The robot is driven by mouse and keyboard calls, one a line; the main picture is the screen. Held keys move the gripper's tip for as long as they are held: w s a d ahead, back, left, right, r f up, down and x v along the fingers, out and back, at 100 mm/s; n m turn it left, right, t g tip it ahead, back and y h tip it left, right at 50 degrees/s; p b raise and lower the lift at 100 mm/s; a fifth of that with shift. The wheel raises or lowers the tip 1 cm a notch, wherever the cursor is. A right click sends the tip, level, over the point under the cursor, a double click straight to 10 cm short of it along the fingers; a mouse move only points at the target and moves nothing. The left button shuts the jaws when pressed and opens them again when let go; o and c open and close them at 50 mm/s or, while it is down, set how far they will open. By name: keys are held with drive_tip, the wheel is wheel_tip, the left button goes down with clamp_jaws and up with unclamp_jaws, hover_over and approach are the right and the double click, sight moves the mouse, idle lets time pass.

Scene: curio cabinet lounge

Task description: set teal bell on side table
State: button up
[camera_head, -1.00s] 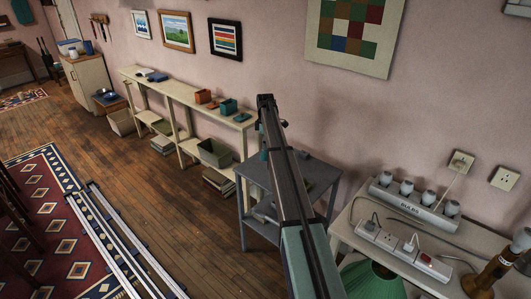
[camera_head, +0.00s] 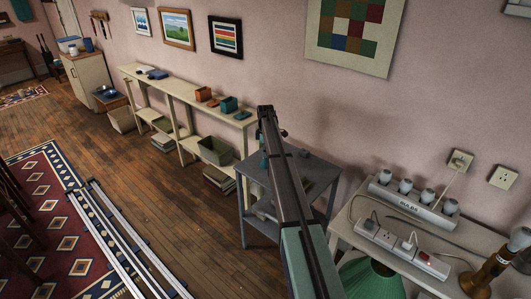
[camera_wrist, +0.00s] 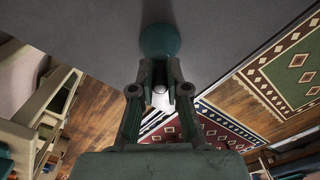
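The teal bell (camera_wrist: 160,40) shows in the wrist view as a rounded teal shape at the fingertips of my gripper (camera_wrist: 160,74). The fingers are close together and appear shut on its narrow upper part, which they mostly hide. The grey side table's top (camera_wrist: 80,25) fills the view behind the bell. In the head view the grey side table (camera_head: 318,172) stands in the middle right, partly behind my arm. A small teal shape, likely the bell (camera_head: 264,161), shows just left of my arm over the table. I cannot tell whether the bell touches the top.
A long cream shelf (camera_head: 185,94) with small boxes and bins runs along the wall at left. A cream table (camera_head: 460,238) with a power strip (camera_head: 376,234) and a bulb rack (camera_head: 409,203) stands at right. A green lampshade (camera_head: 370,281) is near the front.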

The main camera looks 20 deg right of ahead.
drive_tip(key=o, duration=0.4)
wheel_tip(320, 180, up, 12)
drive_tip(key=b, duration=0.3)
drive_tip(key=shift+r, duration=0.15)
